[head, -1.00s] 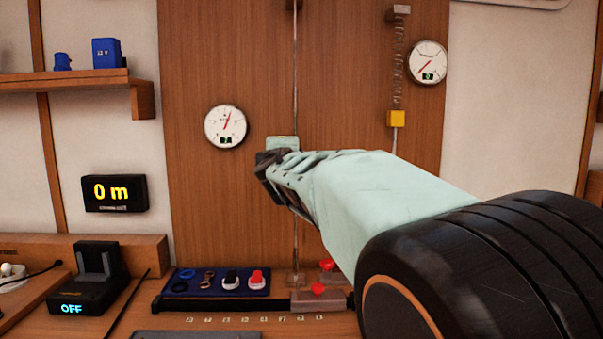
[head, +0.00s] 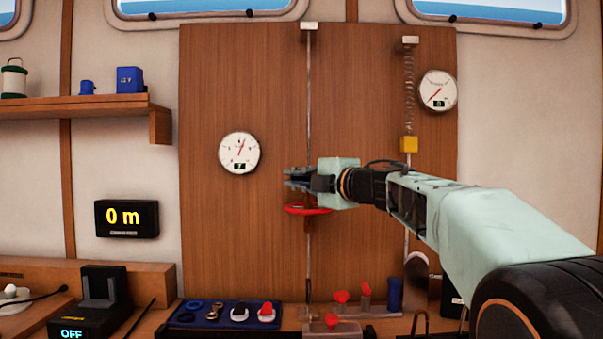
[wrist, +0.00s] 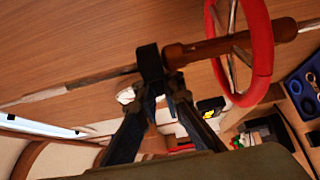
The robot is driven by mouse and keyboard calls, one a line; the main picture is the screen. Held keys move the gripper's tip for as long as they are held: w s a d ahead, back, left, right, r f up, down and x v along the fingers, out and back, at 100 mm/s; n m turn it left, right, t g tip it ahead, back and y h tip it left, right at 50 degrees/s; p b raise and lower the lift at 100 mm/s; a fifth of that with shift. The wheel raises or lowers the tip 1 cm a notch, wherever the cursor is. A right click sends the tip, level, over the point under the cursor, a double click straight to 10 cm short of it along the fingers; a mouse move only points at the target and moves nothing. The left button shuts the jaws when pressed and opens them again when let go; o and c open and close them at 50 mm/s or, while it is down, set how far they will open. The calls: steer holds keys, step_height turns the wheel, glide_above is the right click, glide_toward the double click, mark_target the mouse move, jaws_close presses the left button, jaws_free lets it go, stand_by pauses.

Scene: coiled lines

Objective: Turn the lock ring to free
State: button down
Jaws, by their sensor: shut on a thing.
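My gripper (head: 292,180) is at the thin vertical rod (head: 308,110) on the wooden panel, just above a red wheel (head: 307,209). In the wrist view the rod (wrist: 85,85) runs across the picture. My two dark fingers (wrist: 160,84) are shut on a black ring (wrist: 150,62) around the rod, which I take to be the lock ring. Beside it are a brown wooden hub (wrist: 215,47) and the spoked red wheel (wrist: 262,50), both around the same rod. The ring's far side is hidden, and I see no mark showing its turned position.
A round gauge (head: 239,153) is left of the rod. A second gauge (head: 438,90) and a spring with a yellow block (head: 408,144) are to the right. A blue tray (head: 225,314) and red-topped pegs (head: 340,297) stand below. The panel between is clear.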

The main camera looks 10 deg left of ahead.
steer(key=n+g+y+p, duration=0.1)
steer(key=n+g+p, duration=0.1)
steer(key=g+p, duration=0.1)
steer(key=s+n+g+y+p, duration=0.1)
steer(key=n+g+p, duration=0.1)
steer(key=p, duration=0.3)
steer(key=d+n+g+y+p, duration=0.1)
steer(key=n+g+p, duration=0.1)
steer(key=g+p, duration=0.1)
steer(key=shift+s+r+g+y+p, duration=0.2)
steer(key=shift+g+y+p, duration=0.15)
steer(key=shift+p, duration=0.35)
steer(key=shift+d+f+g, duration=0.1)
steer(key=shift+f+g, duration=0.05)
steer(key=shift+g, duration=0.1)
steer(key=c, duration=2)
jaws_free()
steer(key=shift+c, duration=0.2)
steer(key=s+d, duration=0.1)
steer(key=d, duration=1.1)
steer(key=shift+s, duration=0.25)
